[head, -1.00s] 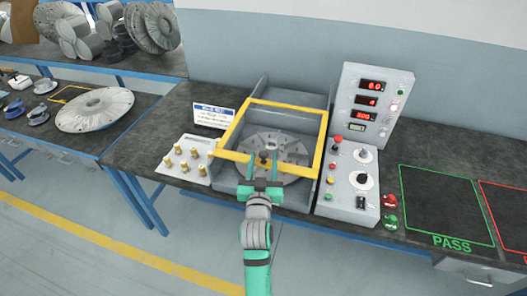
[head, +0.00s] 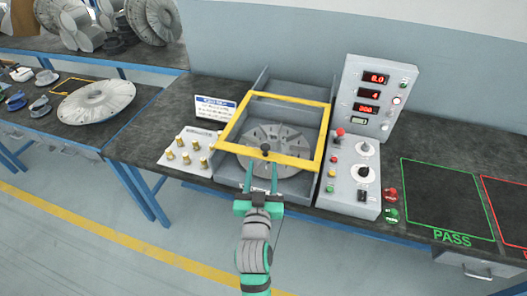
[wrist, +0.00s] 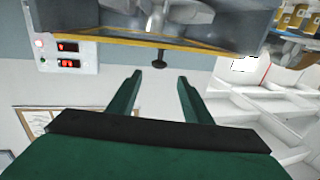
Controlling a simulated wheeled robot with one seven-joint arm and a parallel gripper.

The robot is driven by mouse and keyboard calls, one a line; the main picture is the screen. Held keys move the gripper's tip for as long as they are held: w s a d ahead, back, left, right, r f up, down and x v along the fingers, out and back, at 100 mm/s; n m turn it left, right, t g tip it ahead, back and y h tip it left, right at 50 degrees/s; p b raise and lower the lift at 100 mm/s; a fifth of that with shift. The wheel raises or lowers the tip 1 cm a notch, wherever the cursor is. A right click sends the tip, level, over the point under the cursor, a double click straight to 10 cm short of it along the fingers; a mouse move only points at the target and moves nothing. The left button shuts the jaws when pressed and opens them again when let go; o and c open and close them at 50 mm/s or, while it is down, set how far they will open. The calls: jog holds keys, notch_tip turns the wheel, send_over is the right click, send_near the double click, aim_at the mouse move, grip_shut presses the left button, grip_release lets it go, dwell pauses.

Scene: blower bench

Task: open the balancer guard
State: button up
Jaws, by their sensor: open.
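The balancer guard is a yellow frame (head: 322,137) with a clear middle, lying down over the grey balancer housing (head: 290,193). A round slotted disc (head: 275,135) shows through it. A black knob (head: 265,147) is on the guard's front bar; the wrist view shows the knob (wrist: 159,62) below the yellow edge (wrist: 115,40). My gripper (head: 262,167) is open and empty at the front of the housing. In the wrist view its fingertips (wrist: 160,77) point toward the knob, one to each side, with the knob just beyond them and apart from both.
A control panel (head: 352,185) with red displays (head: 374,93) stands right of the housing. A plate with brass knobs (head: 187,150) and a small sign (head: 215,107) stand left. A green PASS square (head: 447,205) marks clear bench further right.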

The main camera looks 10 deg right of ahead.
aim_at(265, 150)
jog(key=w, duration=0.3)
jog(key=w+d, duration=0.1)
jog(key=w, duration=0.3)
jog(key=w+d, duration=0.1)
jog(key=w, duration=0.2)
jog(key=shift+w, duration=0.2)
